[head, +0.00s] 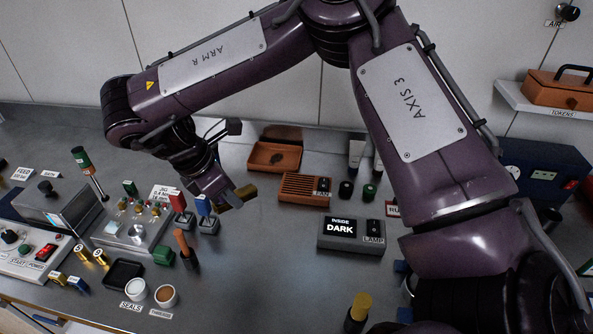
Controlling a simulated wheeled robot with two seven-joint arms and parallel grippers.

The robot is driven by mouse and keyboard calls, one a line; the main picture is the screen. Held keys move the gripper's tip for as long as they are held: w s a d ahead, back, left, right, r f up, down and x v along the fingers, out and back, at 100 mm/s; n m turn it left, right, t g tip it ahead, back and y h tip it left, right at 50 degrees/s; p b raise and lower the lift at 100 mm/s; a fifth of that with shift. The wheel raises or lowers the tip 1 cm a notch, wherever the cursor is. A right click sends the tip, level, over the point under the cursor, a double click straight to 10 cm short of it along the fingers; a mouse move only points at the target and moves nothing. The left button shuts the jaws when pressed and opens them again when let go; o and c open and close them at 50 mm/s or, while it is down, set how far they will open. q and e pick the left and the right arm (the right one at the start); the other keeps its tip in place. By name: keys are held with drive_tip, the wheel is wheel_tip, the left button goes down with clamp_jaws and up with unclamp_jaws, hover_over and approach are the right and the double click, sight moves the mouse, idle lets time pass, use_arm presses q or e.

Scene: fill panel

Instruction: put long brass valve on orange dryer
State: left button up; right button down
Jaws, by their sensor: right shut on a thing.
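My right gripper (226,192) hangs above the bench, shut on a brass-coloured piece, likely the long brass valve (240,196). Part of the piece is hidden by the fingers. An orange box with a slatted face (303,189), beside a FAN label, stands to the right of the gripper and looks like the orange dryer. The held piece is apart from it. Behind it is an open orange tray (268,157) with a dark patch inside. My left gripper is not in view.
A grey box reading INSIDE DARK (351,234) stands in front of the slatted box. Red and blue upright parts (180,207) and a control panel (137,230) lie left. Small brass pieces (101,257) lie further left. The bench front centre (255,265) is clear.

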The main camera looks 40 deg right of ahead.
drive_tip(key=w+d+r+n+t+y+p, duration=0.1)
drive_tip(key=w+d+r+n+t+y, duration=0.2)
drive_tip(key=d+n, duration=0.8)
drive_tip(key=r+n+t+y+p, duration=0.15)
drive_tip(key=n+y, duration=0.25)
drive_tip(key=n, duration=1.2)
hover_over(296, 191)
drive_tip(key=s, duration=0.1)
drive_tip(key=shift+g, duration=0.25)
drive_tip(key=f+b, duration=0.3)
drive_tip(key=f, duration=0.2)
drive_tip(key=f+b, duration=0.4)
drive_tip(key=f, duration=0.1)
drive_tip(key=f+b, duration=0.3)
drive_tip(key=f, duration=0.2)
drive_tip(key=shift+d+f+b, duration=0.1)
drive_tip(key=shift+d+b, duration=0.2)
drive_tip(key=shift+d, duration=0.1)
drive_tip(key=shift+f, duration=2.3)
drive_tip(key=c, duration=1.1)
unclamp_jaws()
drive_tip(key=shift+s, duration=0.1)
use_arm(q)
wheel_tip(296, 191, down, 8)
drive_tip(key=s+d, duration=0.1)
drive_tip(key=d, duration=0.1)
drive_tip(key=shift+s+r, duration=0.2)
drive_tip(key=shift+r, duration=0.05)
